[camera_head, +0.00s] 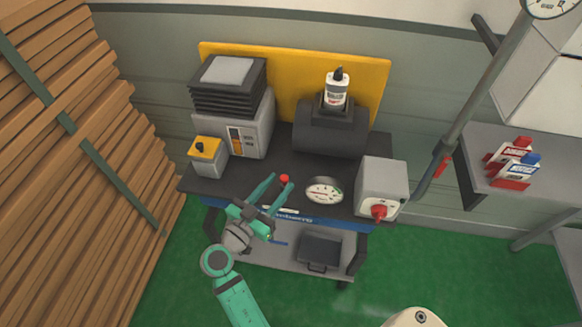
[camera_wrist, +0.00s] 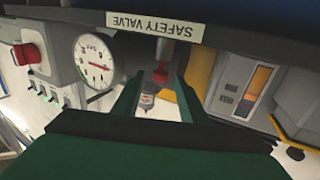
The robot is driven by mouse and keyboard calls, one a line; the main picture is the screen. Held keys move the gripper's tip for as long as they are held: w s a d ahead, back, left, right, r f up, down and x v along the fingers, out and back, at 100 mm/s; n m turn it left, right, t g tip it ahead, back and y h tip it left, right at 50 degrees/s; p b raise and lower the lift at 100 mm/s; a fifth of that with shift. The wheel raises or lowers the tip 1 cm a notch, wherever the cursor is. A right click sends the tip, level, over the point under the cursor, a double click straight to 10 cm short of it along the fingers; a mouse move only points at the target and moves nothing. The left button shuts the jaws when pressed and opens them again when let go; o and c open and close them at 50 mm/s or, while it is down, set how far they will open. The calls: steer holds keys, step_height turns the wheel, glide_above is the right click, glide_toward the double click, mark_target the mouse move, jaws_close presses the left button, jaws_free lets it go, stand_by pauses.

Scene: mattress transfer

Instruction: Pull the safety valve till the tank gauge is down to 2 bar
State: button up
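The safety valve's red knob (camera_head: 284,179) sits at the front edge of the dark bench top. In the wrist view the red knob (camera_wrist: 161,75) shows between and beyond the fingertips, below an upside-down SAFETY VALVE label (camera_wrist: 155,25). My gripper (camera_head: 281,183) is open, its two green fingers apart on either side of the knob's line; contact cannot be told. The round white tank gauge (camera_head: 324,191) is right of the knob. In the wrist view the gauge (camera_wrist: 95,62) shows a red needle, but its figures are too small to read.
A grey box with a red knob (camera_head: 381,190) stands right of the gauge. A dark tank (camera_head: 330,135) with a white bottle (camera_head: 336,90) is behind. A grey machine (camera_head: 243,130) and a yellow-topped box (camera_head: 206,158) stand left. Stacked planks (camera_head: 70,150) fill the far left.

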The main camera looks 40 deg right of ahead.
steer(key=x, duration=0.7)
steer(key=shift+w+d, duration=0.1)
steer(key=shift+d, duration=0.2)
